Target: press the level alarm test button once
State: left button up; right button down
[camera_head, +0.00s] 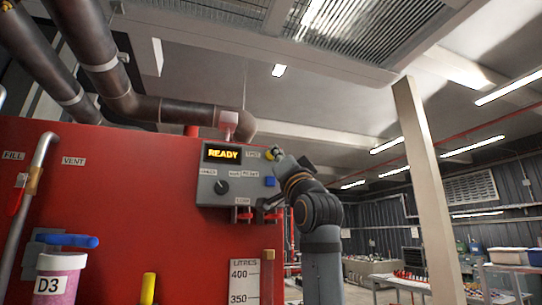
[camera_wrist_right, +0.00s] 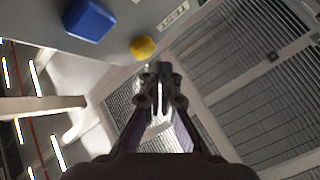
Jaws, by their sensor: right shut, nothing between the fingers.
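The grey control panel (camera_head: 238,172) is on the red tank and its display (camera_head: 222,154) reads READY. In the right wrist view, a yellow round button (camera_wrist_right: 143,47) stands on the panel face near a label reading TEST (camera_wrist_right: 172,11). A blue button (camera_wrist_right: 90,19) is on the same face; it also shows at the panel's right edge in the head view (camera_head: 271,181). My right gripper (camera_wrist_right: 163,70) is shut and empty, its tips beside the yellow button with a small gap visible. In the head view my right gripper (camera_head: 280,157) is at the panel's upper right edge. My left gripper is not in view.
A black knob (camera_head: 221,187) is on the panel, with red fittings (camera_head: 241,215) beneath it. A brown pipe (camera_head: 170,110) runs above the tank. A pale post (camera_head: 428,190) stands to the right. A litre scale (camera_head: 244,283) is on the tank below.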

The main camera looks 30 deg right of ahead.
jog(key=shift+w, duration=0.1)
dwell(0.5)
jog(key=shift+w+d, duration=0.1)
jog(key=shift+w, duration=0.2)
jog(key=shift+w+d, duration=0.15)
jog(key=shift+w, duration=0.4)
dwell(0.8)
jog(key=shift+s, duration=0.1)
dwell(0.3)
jog(key=shift+s+a+b, duration=0.25)
jog(key=shift+s+b, duration=0.4)
jog(key=shift+s, duration=0.05)
